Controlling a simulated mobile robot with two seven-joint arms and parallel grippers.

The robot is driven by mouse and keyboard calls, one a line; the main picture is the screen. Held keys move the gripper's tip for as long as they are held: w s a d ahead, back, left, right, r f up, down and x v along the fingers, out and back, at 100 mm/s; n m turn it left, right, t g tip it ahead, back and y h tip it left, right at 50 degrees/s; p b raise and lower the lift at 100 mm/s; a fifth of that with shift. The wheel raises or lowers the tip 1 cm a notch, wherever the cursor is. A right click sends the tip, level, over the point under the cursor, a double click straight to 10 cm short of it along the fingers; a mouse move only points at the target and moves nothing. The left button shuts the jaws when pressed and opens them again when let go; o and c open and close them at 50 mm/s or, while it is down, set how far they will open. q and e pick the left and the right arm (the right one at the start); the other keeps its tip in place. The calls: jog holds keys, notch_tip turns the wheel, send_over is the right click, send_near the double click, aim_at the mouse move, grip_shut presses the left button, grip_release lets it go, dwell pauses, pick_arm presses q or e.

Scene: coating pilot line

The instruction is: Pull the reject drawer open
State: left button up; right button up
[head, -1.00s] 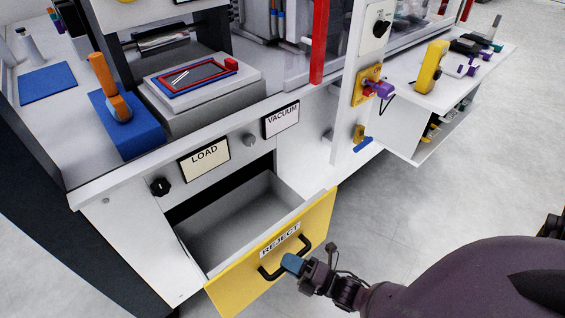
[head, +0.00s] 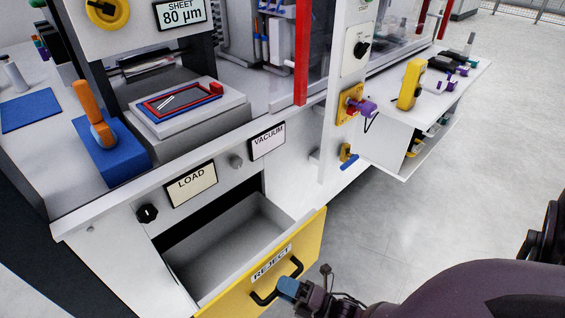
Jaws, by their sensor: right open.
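The reject drawer (head: 313,240) has a yellow front with a REJECT label and a black bar handle (head: 264,298). It stands pulled out of the white cabinet, and its grey inside shows empty. My right gripper (head: 287,288), with blue fingertips, is at the right part of the handle. The jaws are open; I cannot tell whether they touch the bar. My left gripper is not in view.
Above the drawer are the LOAD sign (head: 191,184), the VACUUM sign (head: 267,140) and a black knob (head: 147,213). A white side shelf (head: 410,125) juts out at the right. The floor (head: 440,210) right of the drawer is clear.

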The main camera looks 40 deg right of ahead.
jog(key=v, duration=1)
jog(key=shift+s, duration=0.1)
